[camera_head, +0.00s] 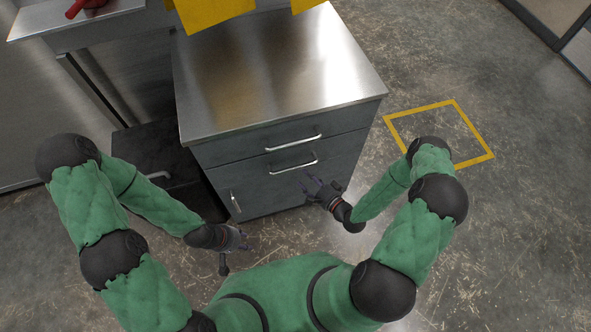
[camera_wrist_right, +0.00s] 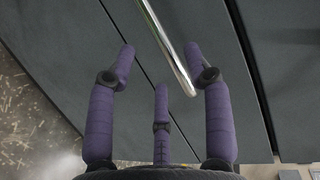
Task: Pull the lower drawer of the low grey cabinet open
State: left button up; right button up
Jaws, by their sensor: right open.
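My right gripper (camera_head: 318,186) is open and empty, just below and right of the lower handle. In the right wrist view a bar handle (camera_wrist_right: 166,45) runs between the spread fingers (camera_wrist_right: 163,68); I cannot tell whether they touch it. My left gripper (camera_head: 235,248) hangs low in front of the cabinet, fingers apart and empty.
A small vertical handle (camera_head: 235,202) sits on the cabinet's lower left front. A dark box (camera_head: 155,150) stands left of the cabinet. A yellow square outline (camera_head: 455,101) marks the floor at the right. The floor in front of the cabinet looks clear.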

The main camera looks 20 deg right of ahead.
aim_at(296, 169)
jog(key=b+x, duration=0.1)
jog(key=x, duration=0.6)
jog(key=shift+w, duration=0.15)
grip_shut()
